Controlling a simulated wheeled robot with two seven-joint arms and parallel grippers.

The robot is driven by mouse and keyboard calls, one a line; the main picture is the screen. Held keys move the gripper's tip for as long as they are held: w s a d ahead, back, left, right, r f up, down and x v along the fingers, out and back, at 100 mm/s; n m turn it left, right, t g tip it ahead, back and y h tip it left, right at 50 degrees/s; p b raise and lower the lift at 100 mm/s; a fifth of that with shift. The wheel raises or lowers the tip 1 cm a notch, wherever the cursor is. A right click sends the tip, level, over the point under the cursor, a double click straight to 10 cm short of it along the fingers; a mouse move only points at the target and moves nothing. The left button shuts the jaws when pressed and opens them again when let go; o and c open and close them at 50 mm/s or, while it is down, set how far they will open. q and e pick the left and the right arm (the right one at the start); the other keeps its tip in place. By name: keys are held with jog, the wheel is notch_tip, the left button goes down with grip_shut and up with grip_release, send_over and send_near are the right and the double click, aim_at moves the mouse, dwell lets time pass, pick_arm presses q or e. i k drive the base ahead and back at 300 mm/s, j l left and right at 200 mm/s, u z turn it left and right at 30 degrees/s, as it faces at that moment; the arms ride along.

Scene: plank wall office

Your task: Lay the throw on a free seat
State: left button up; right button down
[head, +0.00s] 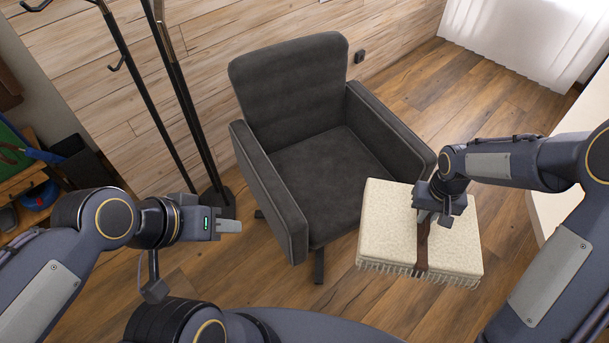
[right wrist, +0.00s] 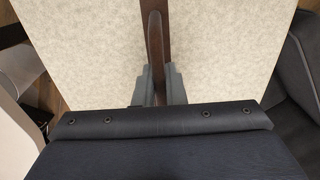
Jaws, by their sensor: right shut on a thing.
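The throw (head: 385,225) is a folded cream bundle with a fringed edge and a dark brown strap (head: 421,250) around it. My right gripper (head: 437,215) is shut on the strap from above. In the right wrist view the strap (right wrist: 157,45) runs between the two fingers (right wrist: 160,85), with the cream cloth (right wrist: 220,40) on both sides. The throw is in front of the dark grey armchair (head: 315,170), at its right front corner. The chair's seat (head: 325,180) is empty. My left gripper (head: 228,226) is left of the chair; its finger opening is unclear.
A black coat stand (head: 170,100) stands left of the chair by the plank wall (head: 200,40). A shelf with coloured items (head: 35,190) is at the far left. A white surface (head: 545,190) is at the right. Bare wood floor (head: 470,120) shows behind the right arm.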

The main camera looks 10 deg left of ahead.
aim_at(332, 175)
jog(key=l+u, duration=0.15)
jog(key=u, duration=0.25)
jog(key=i+l+u, duration=0.1)
jog(key=u, duration=0.3)
jog(key=l+u, duration=0.15)
jog(key=u, duration=0.25)
jog(key=l+u, duration=0.15)
jog(key=u, duration=0.25)
jog(key=l+u, duration=0.15)
jog(key=u, duration=0.25)
jog(key=i+l, duration=0.1)
jog(key=l, duration=0.7)
jog(key=u, duration=0.05)
